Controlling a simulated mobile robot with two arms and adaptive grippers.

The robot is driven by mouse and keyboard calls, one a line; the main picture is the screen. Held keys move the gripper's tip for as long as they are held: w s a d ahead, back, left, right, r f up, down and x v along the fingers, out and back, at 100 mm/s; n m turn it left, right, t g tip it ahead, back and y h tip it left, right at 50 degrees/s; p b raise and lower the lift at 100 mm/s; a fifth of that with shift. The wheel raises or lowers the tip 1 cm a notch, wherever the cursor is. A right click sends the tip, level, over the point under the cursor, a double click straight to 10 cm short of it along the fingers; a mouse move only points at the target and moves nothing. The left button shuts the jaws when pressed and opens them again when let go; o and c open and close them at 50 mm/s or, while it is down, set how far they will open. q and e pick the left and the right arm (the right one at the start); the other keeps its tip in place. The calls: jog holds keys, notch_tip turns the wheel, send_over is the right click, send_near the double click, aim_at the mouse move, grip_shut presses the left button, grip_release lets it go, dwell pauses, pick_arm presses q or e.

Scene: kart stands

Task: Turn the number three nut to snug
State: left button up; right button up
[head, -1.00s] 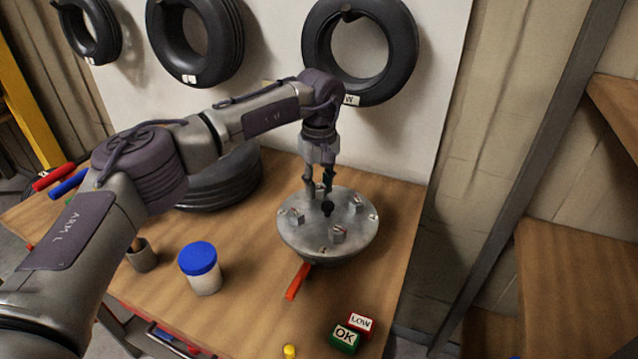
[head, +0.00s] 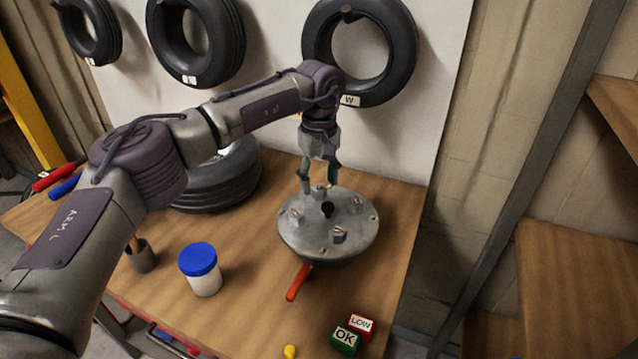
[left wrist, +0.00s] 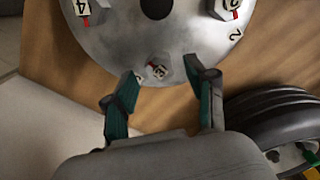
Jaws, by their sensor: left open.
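The round grey metal hub (head: 318,250) sits on the wooden bench, with several nuts on its top face and a dark hole in the middle. In the left wrist view the fingertips (left wrist: 161,74) flank the nut. My right gripper is not in view.
A red handle (head: 298,282) sticks out below the hub. Green OK (head: 344,341) and red LOW (head: 361,325) blocks lie at the front. A blue-lidded jar (head: 200,268) stands left, and a tyre (head: 215,187) lies behind it. Tyres hang on the wall board.

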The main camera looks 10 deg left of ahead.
aim_at(319, 187)
pick_arm(q)
notch_tip(319, 187, up, 10)
jog(key=shift+r, duration=0.25)
